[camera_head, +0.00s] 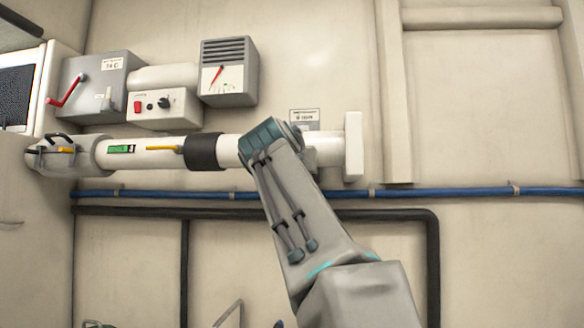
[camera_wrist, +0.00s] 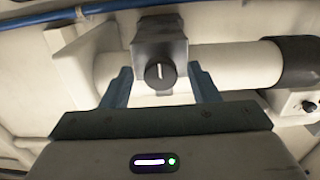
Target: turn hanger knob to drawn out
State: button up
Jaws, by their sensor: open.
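In the wrist view a round black knob (camera_wrist: 154,77) with a white pointer line sits on a grey block (camera_wrist: 160,42) at the white pipe (camera_wrist: 235,68). The line stands nearly upright in the picture. My gripper (camera_wrist: 161,71) is open, with one blue-grey finger on each side of the knob and a visible gap to it on both sides. How far the fingertips are from the knob in depth is hard to tell. In the head view my arm hides the knob and the gripper in front of the white pipe (camera_head: 229,151).
A blue line (camera_head: 420,193) and a black pipe (camera_head: 370,214) run below the white pipe. At upper left are a grey box with a red lever (camera_head: 95,88), a white switch box (camera_head: 180,104) and a gauge box (camera_head: 229,55). A small label plate (camera_head: 304,115) is above my arm.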

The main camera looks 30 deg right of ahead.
jog(key=v, duration=1.3)
jog(key=shift+s+a+b, duration=0.25)
jog(key=shift+s+b, duration=0.05)
jog(key=shift+b, duration=0.15)
